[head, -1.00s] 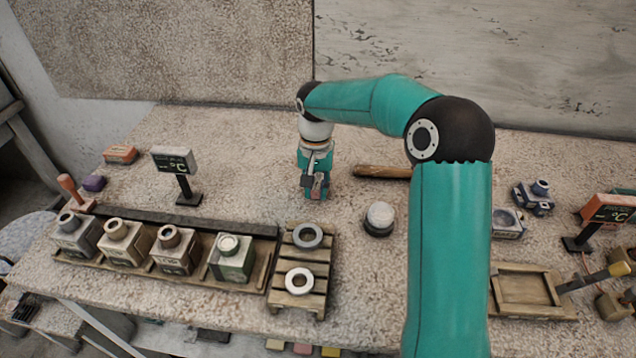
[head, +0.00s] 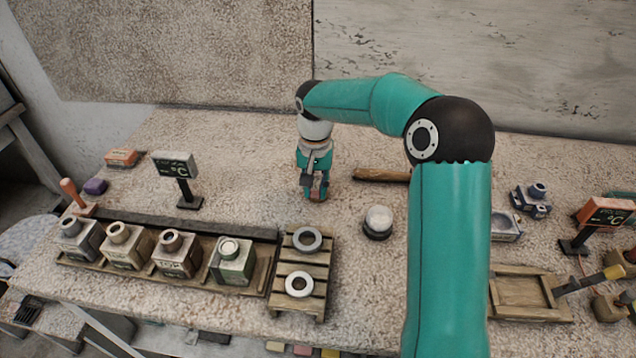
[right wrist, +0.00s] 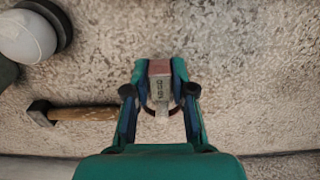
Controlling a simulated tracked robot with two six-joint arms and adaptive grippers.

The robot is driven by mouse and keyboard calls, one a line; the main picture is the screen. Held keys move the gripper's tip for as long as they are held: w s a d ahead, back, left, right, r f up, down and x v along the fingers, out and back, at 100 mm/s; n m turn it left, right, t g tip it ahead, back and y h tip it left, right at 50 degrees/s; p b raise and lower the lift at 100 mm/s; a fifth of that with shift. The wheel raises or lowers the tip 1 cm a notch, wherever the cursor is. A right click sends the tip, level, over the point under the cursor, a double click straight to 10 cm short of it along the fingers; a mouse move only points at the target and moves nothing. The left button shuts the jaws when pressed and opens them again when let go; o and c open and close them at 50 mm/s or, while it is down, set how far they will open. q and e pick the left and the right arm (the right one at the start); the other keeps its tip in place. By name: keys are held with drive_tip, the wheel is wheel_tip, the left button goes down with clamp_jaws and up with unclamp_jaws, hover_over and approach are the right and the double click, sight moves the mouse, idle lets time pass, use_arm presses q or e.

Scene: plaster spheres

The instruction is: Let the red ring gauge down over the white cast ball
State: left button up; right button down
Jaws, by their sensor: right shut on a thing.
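My right gripper (head: 315,192) points down over the bench, left of the white cast ball (head: 378,217), which sits on a dark round base. In the right wrist view my right gripper (right wrist: 160,72) is shut on the red ring gauge (right wrist: 178,110), holding its reddish block with a pale label between the fingertips. The ring's thin dark red curve shows only partly between the fingers. The white cast ball (right wrist: 25,36) is at the top left there, apart from the ring and bare on top. My left gripper is not in view.
A hammer (right wrist: 80,114) lies near the gripper, its handle (head: 383,175) behind the ball. A slatted pallet (head: 318,272) bears a grey ring (head: 307,239) and a white ring (head: 299,284). A display on a post (head: 186,186) stands left. Bench between gripper and ball is clear.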

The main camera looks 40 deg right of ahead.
drive_tip(key=shift+r+p, duration=3.8)
drive_tip(key=shift+r, duration=1)
